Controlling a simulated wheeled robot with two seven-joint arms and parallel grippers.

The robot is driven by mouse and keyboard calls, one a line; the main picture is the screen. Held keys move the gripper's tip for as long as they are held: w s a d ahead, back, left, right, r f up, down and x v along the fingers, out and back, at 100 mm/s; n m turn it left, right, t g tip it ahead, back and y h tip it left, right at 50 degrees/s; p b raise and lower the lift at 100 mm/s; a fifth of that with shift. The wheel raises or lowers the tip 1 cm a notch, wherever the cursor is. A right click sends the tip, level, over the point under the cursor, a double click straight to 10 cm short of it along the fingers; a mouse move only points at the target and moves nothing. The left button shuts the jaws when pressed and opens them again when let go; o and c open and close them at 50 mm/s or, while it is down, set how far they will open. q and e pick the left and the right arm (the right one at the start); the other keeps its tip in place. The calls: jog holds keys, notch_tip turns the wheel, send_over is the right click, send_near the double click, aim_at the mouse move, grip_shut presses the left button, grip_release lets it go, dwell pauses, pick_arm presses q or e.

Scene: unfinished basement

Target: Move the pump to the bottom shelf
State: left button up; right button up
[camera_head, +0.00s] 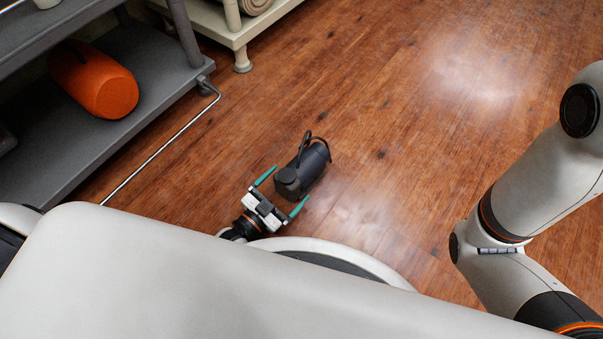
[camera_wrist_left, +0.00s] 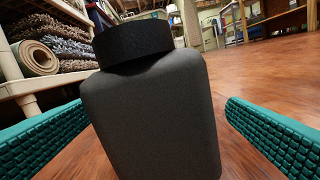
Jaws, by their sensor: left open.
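The pump (camera_head: 312,163) is a dark grey body with a black handle or hose, lying on the wooden floor in the head view. Its grey end with a black cap fills the middle of the left wrist view (camera_wrist_left: 155,115). My left gripper (camera_head: 285,188) is open, its teal fingers apart on either side of the pump's near end. In the wrist view the fingers show gaps to the pump on both sides. The bottom shelf (camera_head: 60,150) of the grey shelving unit is at the left. My right arm shows at the right, but its gripper is out of view.
An orange cylindrical object (camera_head: 108,92) lies on the grey bottom shelf. A thin metal rod (camera_head: 160,150) runs along the shelf's front side. A cream rack (camera_head: 235,28) stands at the top, holding rolled rugs (camera_wrist_left: 38,58). The floor to the right is clear.

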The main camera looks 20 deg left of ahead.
aim_at(296, 176)
pick_arm(q)
jog(key=b+x, duration=0.2)
jog(key=x, duration=0.1)
jog(key=shift+w+d+f+b, duration=0.1)
jog(key=shift+w+f+b, duration=0.15)
jog(key=shift+w+b, duration=0.15)
jog(key=shift+w+d+r, duration=0.15)
jog(key=shift+w+r, duration=0.05)
jog(key=shift+w, duration=0.1)
jog(key=c, duration=2.1)
jog(key=shift+r, duration=0.2)
